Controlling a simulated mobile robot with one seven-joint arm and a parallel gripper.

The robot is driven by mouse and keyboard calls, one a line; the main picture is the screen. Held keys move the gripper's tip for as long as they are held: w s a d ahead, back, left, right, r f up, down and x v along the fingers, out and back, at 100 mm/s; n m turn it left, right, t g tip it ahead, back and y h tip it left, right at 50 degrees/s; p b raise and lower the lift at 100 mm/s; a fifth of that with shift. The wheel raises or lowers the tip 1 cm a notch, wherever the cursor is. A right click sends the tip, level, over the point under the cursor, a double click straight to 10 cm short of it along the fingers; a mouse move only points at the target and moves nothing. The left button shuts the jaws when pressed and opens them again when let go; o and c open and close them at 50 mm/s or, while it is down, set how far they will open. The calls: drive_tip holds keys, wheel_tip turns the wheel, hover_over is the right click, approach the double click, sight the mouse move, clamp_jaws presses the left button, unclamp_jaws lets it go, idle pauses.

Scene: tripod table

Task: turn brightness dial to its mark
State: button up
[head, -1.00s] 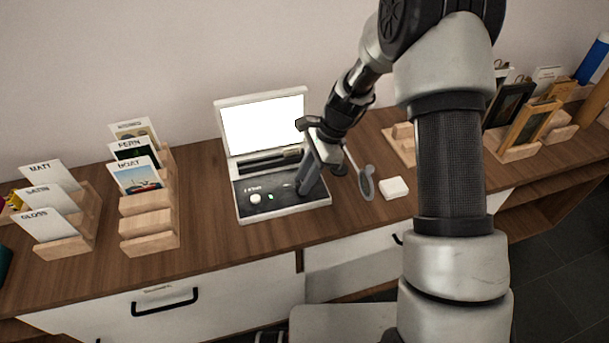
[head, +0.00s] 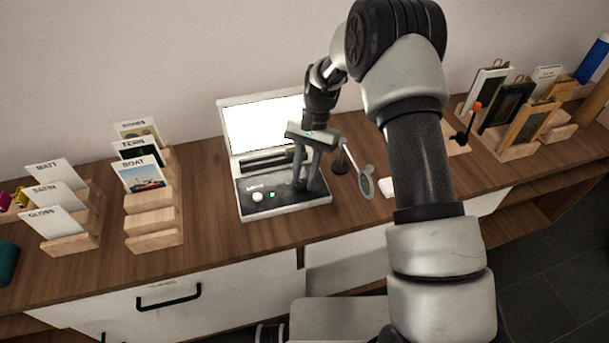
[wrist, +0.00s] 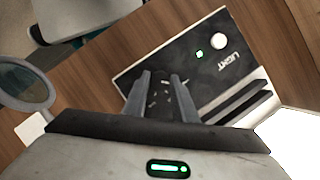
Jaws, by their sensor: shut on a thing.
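The light box (head: 240,209) has a raised lit screen (head: 262,126) and a black control panel. On the panel are a white round knob (head: 257,196) and a small green light (head: 271,195); the wrist view shows the word LIGHT beside the white knob (wrist: 219,41). My gripper (head: 305,184) points down at the panel's right part. In the wrist view its two fingers (wrist: 160,82) straddle a dark spot with small white marks. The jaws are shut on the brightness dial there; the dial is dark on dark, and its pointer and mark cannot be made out.
A round magnifier (head: 364,184) on a stand and a white block (head: 386,187) stand close right of the box. Card racks (head: 150,238) are at left, framed pictures (head: 505,106) at right. The wooden top (head: 215,215) is clear in front.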

drive_tip(key=shift+n+h, duration=0.3)
drive_tip(key=shift+n, duration=0.4)
drive_tip(key=o, duration=1)
drive_tip(key=shift+p+v, duration=0.75)
drive_tip(key=shift+v, duration=7.95)
